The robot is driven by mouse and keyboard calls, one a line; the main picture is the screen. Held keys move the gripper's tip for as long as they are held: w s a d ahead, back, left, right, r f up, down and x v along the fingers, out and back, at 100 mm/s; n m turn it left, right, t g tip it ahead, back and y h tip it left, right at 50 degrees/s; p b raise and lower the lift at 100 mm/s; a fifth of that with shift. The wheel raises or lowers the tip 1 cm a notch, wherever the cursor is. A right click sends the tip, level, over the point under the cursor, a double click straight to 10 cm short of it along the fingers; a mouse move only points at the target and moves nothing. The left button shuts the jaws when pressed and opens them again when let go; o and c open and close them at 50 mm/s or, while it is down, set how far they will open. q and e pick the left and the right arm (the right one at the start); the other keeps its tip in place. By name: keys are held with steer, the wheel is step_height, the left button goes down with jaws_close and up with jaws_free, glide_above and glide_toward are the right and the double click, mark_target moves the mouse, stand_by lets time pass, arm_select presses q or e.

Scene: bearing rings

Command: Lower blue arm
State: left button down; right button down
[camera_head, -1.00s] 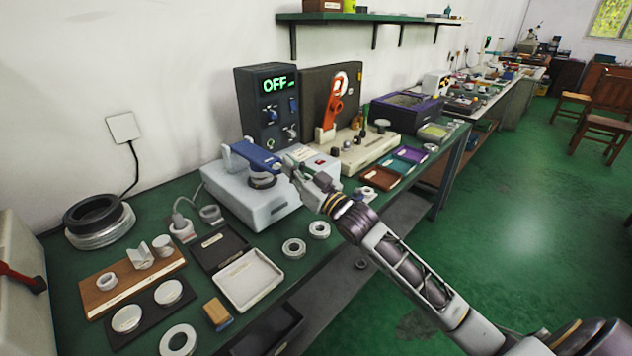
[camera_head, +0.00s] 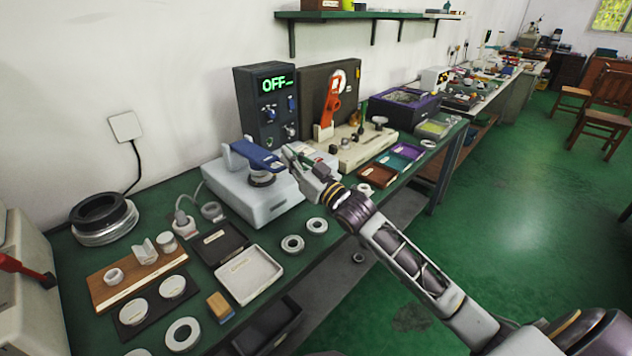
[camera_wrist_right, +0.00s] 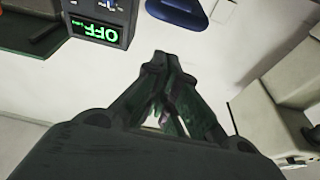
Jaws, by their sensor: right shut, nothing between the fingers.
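The blue arm (camera_head: 257,155) is on top of a white and grey machine box (camera_head: 262,200) on the green bench. It slopes slightly down to the right above a round silver seat (camera_head: 262,178). My right gripper (camera_head: 288,152) is just right of the blue arm's free end, with its fingers closed and empty. In the right wrist view the closed fingertips (camera_wrist_right: 161,60) point toward the blue arm (camera_wrist_right: 178,12), which shows at the top edge with a gap between. Whether the fingers touch it is not clear in the head view. My left gripper is not in view.
Behind stands a dark control box (camera_head: 266,105) with a green OFF display. An orange lever (camera_head: 331,98) stands on a beige fixture to the right. Loose rings (camera_head: 292,244), a white tray (camera_head: 248,274) and a wooden board (camera_head: 135,277) lie in front and left.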

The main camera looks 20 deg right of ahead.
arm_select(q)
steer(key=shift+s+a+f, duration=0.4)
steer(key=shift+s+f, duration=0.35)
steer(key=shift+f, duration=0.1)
arm_select(e)
steer(key=f+v, duration=0.1)
steer(key=v, duration=0.8)
steer(key=shift+f, duration=0.2)
steer(key=shift+s+d, duration=0.1)
stand_by(0.4)
